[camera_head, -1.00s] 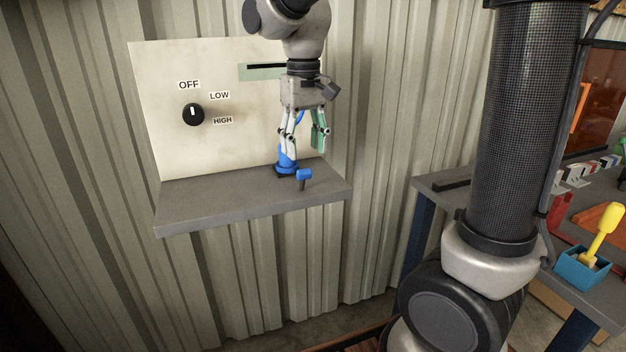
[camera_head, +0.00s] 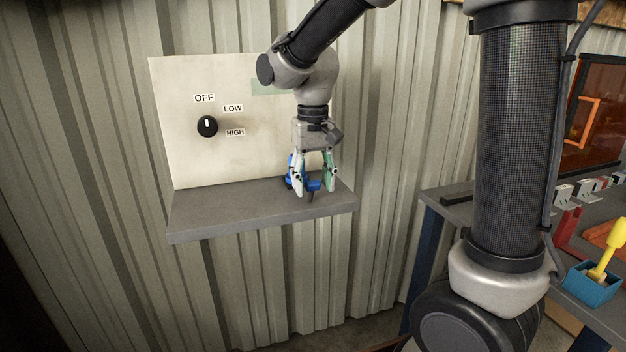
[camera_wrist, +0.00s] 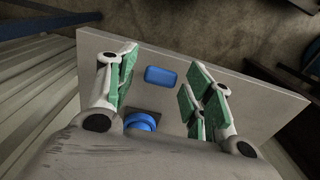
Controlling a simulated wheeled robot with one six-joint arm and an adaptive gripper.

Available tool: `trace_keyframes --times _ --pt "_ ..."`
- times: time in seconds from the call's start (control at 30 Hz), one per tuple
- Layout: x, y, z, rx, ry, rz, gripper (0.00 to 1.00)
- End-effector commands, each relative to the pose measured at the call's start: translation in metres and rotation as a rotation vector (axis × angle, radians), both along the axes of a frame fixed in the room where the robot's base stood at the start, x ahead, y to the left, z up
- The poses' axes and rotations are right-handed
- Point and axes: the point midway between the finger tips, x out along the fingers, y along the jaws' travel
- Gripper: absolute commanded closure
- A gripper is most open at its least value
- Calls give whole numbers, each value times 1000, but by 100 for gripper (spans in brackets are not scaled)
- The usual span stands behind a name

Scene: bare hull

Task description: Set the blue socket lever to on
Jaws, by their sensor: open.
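The blue socket (camera_head: 289,183) stands at the right end of the grey shelf, partly hidden behind my gripper. Its round blue top also shows in the wrist view (camera_wrist: 140,121). A small blue handle on a dark stem (camera_head: 310,196) stands in front of the socket. From above, the handle is a blue rounded block (camera_wrist: 160,76) set apart from the socket. My gripper (camera_head: 313,185) is open and points down, its green-padded fingers on either side of the handle. In the wrist view no finger clearly touches the handle. Any on or off mark is not visible.
The grey shelf (camera_head: 230,212) is clear to the left. Behind it stands a pale panel (camera_head: 240,165) with a black knob (camera_head: 207,126) marked OFF, LOW and HIGH. A workbench at the right holds a teal box (camera_head: 590,285) with a yellow-handled tool.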

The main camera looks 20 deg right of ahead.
Motion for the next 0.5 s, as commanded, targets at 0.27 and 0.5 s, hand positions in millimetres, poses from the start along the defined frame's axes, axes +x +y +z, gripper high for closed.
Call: trace_keyframes --times 0.27,0.5 --pt "0 0 0 0 0 0 66" --pt "0 0 0 0 -1 0 100"
